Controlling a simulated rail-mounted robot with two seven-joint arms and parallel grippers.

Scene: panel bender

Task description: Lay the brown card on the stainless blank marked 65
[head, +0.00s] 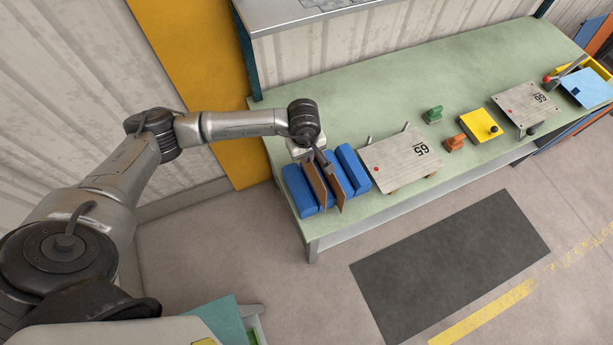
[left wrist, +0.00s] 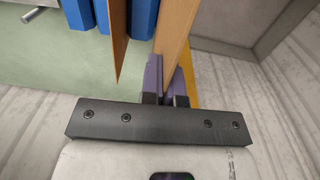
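Two brown cards stand upright among blue blocks (head: 299,190) at the left end of the green bench. My left gripper (head: 322,160) is over them. In the left wrist view its purple-padded fingers (left wrist: 166,82) are on either side of one brown card (left wrist: 178,30) and look closed on it. The other brown card (left wrist: 118,40) stands apart beside it. The head view does not clearly show which card is held. The stainless blank marked 65 (head: 398,162) lies just right of the blue blocks, bare on top. My right gripper is out of view.
The green bench (head: 370,95) carries a green knob piece (head: 432,115), an orange one (head: 455,143), a yellow plate (head: 478,126) and a plate marked 68 (head: 525,105). A blue block (head: 353,168) stands between the cards and the 65 blank. A dark mat (head: 450,265) lies on the floor.

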